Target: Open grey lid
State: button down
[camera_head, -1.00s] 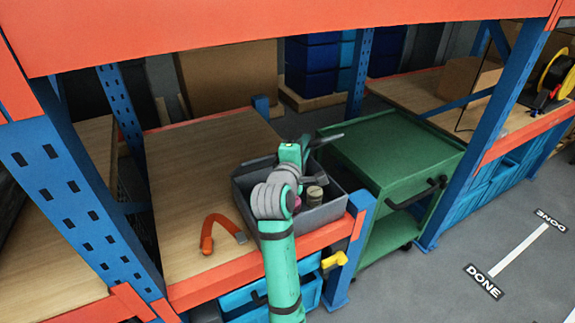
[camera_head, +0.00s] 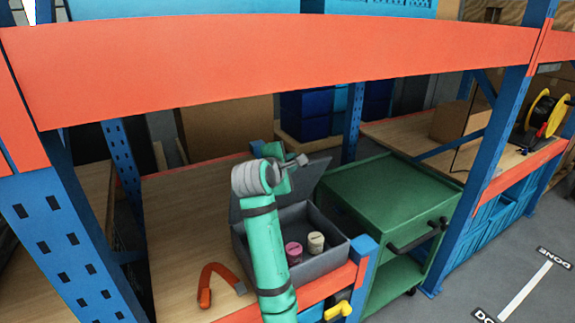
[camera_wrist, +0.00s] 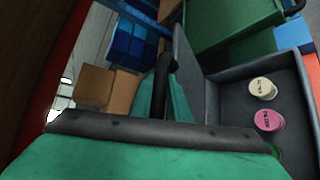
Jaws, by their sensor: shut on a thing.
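The grey box (camera_head: 330,262) stands on the wooden shelf near its front right corner. Its grey lid (camera_head: 310,182) is raised and stands up along the back of the box. It also shows as a grey panel in the wrist view (camera_wrist: 188,80). My gripper (camera_head: 298,161) is at the lid's upper edge and is shut on it; the exact contact is partly hidden. A dark finger (camera_wrist: 162,75) shows beside the panel. Inside the box are a pink-topped container (camera_head: 293,252) and a cream-topped container (camera_head: 316,241).
An orange curved handle-like object (camera_head: 207,285) lies on the shelf left of the box. A green cart (camera_head: 385,190) stands to the right. An orange beam (camera_head: 270,65) crosses above my arm, and a blue post (camera_head: 365,255) stands at the right front corner.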

jog(key=c, duration=1.7)
grip_release()
jog(key=shift+d, duration=0.1)
jog(key=v, duration=1)
jog(key=shift+s+r, duration=0.15)
jog(key=shift+s, duration=0.15)
jog(key=shift+w, duration=0.1)
